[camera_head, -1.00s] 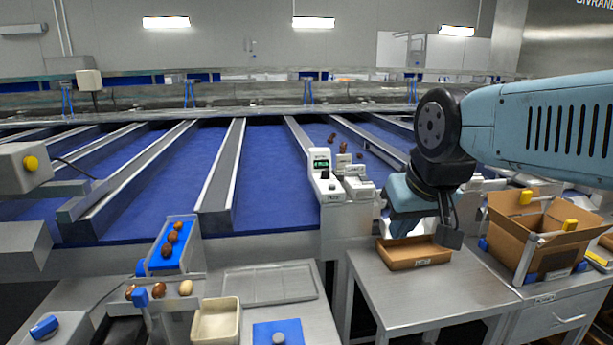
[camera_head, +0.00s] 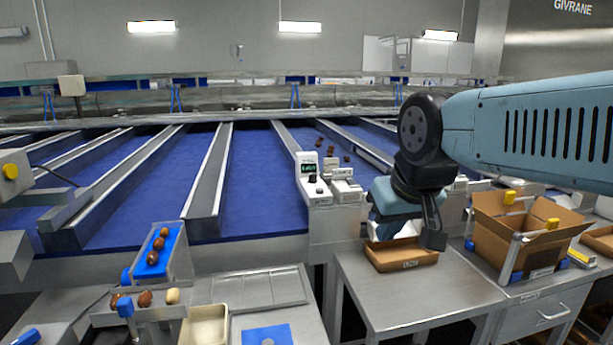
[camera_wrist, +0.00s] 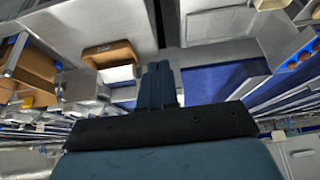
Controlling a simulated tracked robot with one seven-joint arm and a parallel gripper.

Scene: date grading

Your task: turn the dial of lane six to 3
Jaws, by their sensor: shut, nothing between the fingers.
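A small white control unit (camera_head: 306,170) with a lit green display stands at the front edge of the blue lanes in the head view. A dark dial (camera_head: 312,178) sits on it below the display. Its label and setting are too small to read. A second white unit (camera_head: 345,190) stands right of it, also unreadable, so I cannot tell which is lane six. My gripper (camera_wrist: 158,85) is shut and empty in the wrist view.
A shallow brown tray (camera_head: 400,264) lies on the metal table below my wrist. A taller open cardboard box (camera_head: 500,245) stands right of it. Dates lie on the blue belt behind the units. A cream tub (camera_head: 190,328) and a metal tray (camera_head: 262,290) are at front left.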

